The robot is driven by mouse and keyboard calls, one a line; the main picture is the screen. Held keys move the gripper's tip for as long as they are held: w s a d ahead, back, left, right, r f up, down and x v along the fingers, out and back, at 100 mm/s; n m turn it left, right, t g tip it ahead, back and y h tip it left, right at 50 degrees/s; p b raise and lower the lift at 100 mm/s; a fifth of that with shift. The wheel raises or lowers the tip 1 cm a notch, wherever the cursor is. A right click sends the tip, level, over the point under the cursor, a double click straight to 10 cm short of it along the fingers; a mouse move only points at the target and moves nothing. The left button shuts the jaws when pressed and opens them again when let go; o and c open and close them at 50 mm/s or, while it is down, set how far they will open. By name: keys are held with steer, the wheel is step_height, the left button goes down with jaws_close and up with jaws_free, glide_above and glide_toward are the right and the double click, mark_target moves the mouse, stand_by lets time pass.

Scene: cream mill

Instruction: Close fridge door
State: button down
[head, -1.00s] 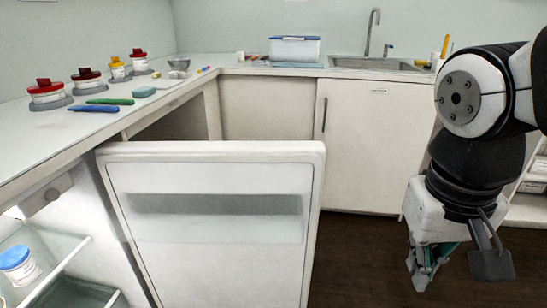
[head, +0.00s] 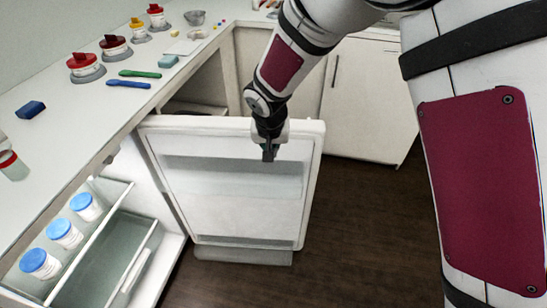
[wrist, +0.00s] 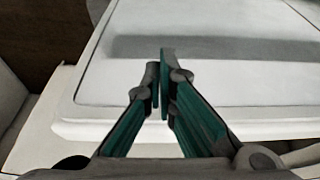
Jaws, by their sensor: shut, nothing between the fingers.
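The white fridge door (head: 215,215) stands open in the head view, swung out from the fridge (head: 125,245) under the counter at the left. Its inner side with a pale shelf recess faces me. My gripper (head: 268,155) is in front of the upper right part of the door's inner side, near its top edge. In the wrist view the door panel (wrist: 240,85) fills the background behind my gripper (wrist: 162,65). The fingers are shut with nothing between them. I cannot tell whether they touch the door.
Several blue-lidded jars (head: 65,233) stand on the fridge shelf, above a clear drawer (head: 100,260). Jars and tools lie on the white counter (head: 60,140) above. The dark floor (head: 370,230) right of the door is clear.

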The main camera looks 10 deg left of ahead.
steer(key=x, duration=0.7)
steer(key=b+x, duration=0.1)
steer(key=x, duration=0.2)
steer(key=shift+a+f, duration=0.3)
steer(key=shift+f, duration=0.15)
steer(key=s, duration=0.3)
steer(key=shift+d+r, duration=0.15)
steer(key=shift+r, duration=0.2)
steer(key=shift+s+d, duration=0.15)
steer(key=shift+s, duration=0.4)
steer(key=shift+s, duration=0.1)
